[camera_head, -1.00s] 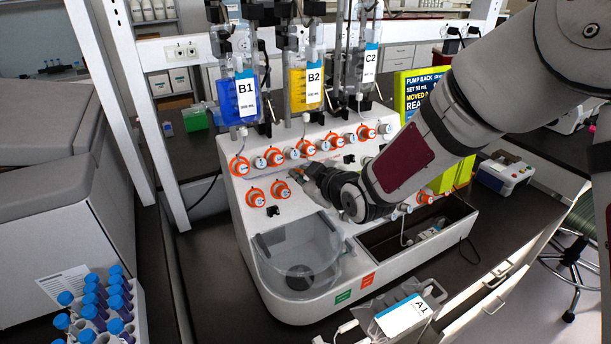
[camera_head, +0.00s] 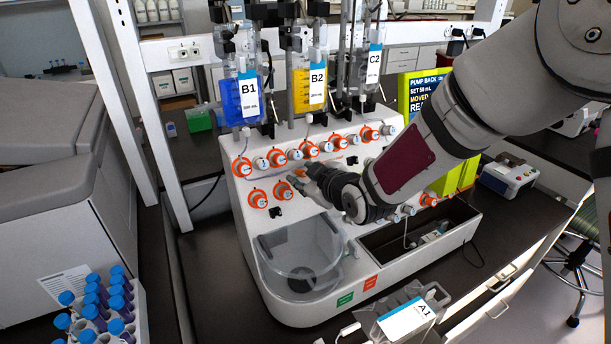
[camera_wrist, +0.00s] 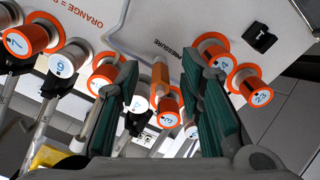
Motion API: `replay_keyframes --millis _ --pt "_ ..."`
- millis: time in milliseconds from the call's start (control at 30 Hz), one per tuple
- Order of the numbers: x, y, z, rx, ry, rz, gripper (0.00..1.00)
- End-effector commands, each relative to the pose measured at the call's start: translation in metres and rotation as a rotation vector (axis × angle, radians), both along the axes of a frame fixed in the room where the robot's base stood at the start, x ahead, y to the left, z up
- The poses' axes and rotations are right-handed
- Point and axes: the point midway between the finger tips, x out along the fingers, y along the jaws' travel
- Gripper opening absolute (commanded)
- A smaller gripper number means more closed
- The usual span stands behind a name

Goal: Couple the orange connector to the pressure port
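My gripper (camera_wrist: 160,62) is open in the wrist view, its two dark green fingers pointing toward the white panel. An orange cylinder (camera_wrist: 161,76) stands between the fingers with gaps on both sides, touching neither. It lies close to the printed "PRESSURE" label (camera_wrist: 178,48) on the panel. A numbered orange-ringed connector (camera_wrist: 168,112) shows just below it. I cannot tell whether they are one piece, or which part is the pressure port. In the head view my gripper (camera_head: 308,172) is at the machine's front panel, right of two orange connectors (camera_head: 257,198), its fingertips small and partly hidden.
More orange connectors (camera_wrist: 248,84) sit right of the fingers, near a black socket (camera_wrist: 262,38). Others (camera_wrist: 30,38) are at the left. A clear bowl (camera_head: 298,255) and an open trough (camera_head: 400,240) lie below my arm. Bags B1 (camera_head: 241,98) and B2 (camera_head: 308,88) hang above.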

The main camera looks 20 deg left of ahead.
Motion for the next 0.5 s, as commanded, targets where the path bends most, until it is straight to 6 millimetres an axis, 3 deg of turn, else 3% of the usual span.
replay_keyframes --millis 267,500 --pt "-0.001 -0.002 0.001 0.0 0.0 0.0 0.35" --pt "-0.021 -0.026 0.015 -0.001 -0.002 -0.002 0.35"
